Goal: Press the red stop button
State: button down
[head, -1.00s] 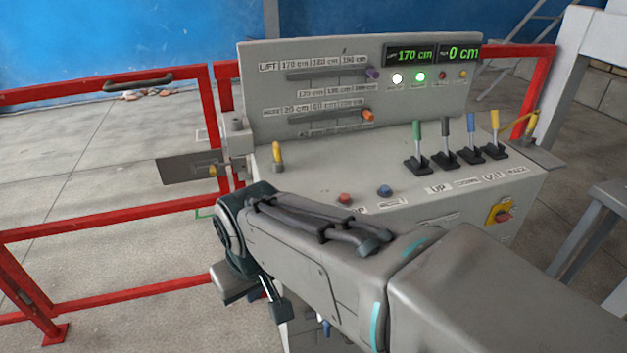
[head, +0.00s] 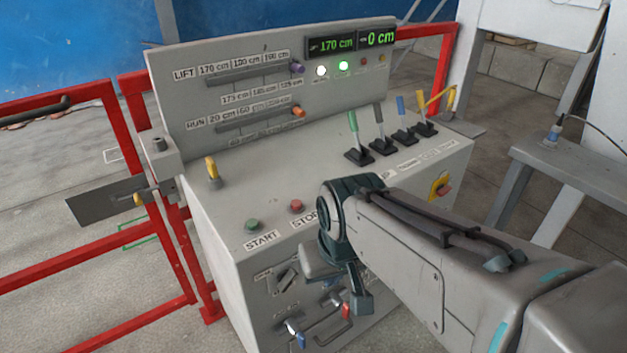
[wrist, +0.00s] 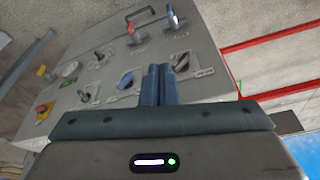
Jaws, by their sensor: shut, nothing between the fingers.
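The red stop button (head: 297,206) is a small round button on the console's sloping top, above a label reading STOP, in the head view. A green button (head: 252,225) above START sits to its left. My arm covers the top just right of the STOP label. My gripper (head: 361,302) is lower than the button, in front of the console's front face, and apart from the button. In the wrist view my gripper's fingers (wrist: 158,85) are together and empty, pointing at the front face. The stop button cannot be made out in the wrist view.
The grey console (head: 225,270) has several levers (head: 384,145) at its right and a red knob on a yellow plate (head: 441,187). Switches and handles (head: 330,318) stick out of its front. Red railings (head: 95,235) stand left. A grey table (head: 580,160) stands right.

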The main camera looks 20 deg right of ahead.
jog(key=shift+d, duration=0.2)
jog(key=w+a+r+m+t+y+p, duration=0.1)
jog(key=w+a+r+m+y+p, duration=0.2)
jog(key=w+m+p, duration=0.3)
jog(key=w+a+r+m+t+y+p, duration=0.1)
jog(key=w+a+r+m+y+p, duration=0.2)
jog(key=w, duration=0.5)
jog(key=w+d+m+t+h+p, duration=0.1)
jog(key=w+d+m+t+p, duration=0.2)
jog(key=w+m, duration=0.9)
jog(key=d+p, duration=0.2)
jog(key=d, duration=0.2)
jog(key=shift+w+d+h+p, duration=0.15)
jog(key=shift+w+h+p, duration=0.1)
jog(key=shift+h+p, duration=0.05)
